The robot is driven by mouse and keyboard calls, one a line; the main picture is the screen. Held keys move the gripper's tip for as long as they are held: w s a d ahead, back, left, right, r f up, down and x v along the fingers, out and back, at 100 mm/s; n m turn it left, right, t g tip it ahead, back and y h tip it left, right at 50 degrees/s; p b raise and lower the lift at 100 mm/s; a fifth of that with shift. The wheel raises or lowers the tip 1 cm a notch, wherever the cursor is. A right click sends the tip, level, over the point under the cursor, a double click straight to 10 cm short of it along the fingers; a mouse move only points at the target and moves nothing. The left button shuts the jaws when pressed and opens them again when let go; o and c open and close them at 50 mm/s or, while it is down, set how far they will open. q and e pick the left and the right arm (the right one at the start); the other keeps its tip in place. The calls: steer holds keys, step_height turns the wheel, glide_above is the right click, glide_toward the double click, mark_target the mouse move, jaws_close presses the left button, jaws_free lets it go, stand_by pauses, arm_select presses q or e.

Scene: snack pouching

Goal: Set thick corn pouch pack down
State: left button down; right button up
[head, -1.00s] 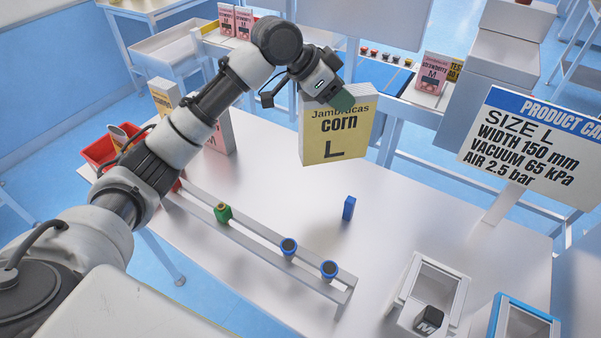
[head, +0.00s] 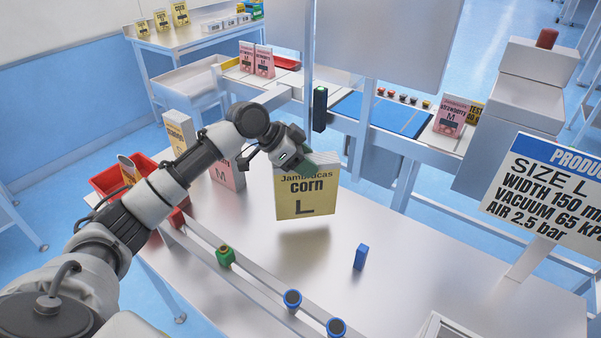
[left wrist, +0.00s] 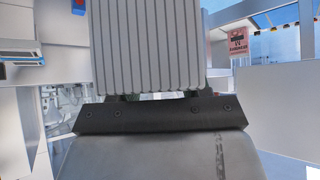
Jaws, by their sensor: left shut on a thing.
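In the left wrist view the pack (left wrist: 148,45) shows as a ribbed grey-white stack of pouches in front of the gripper (left wrist: 160,97). The fingertips are mostly hidden behind the pack and the gripper body. My right gripper is not in view.
A rail (head: 262,284) at the front holds a green piece (head: 225,256) and two blue round pieces. A pink pack (head: 228,175) and a red bin (head: 112,178) are at left. A size sign (head: 545,190) stands at right.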

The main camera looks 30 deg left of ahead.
arm_select(q)
steer(key=shift+a+f, duration=0.35)
steer(key=shift+a, duration=0.15)
steer(key=shift+f+p, duration=0.65)
steer(key=shift+f, duration=1.35)
steer(key=c, duration=0.5)
jaws_free()
steer(key=shift+s, duration=0.1)
steer(key=b+v, duration=0.2)
steer(key=v, duration=1)
steer(key=shift+b, duration=0.3)
steer(key=shift+r, duration=0.1)
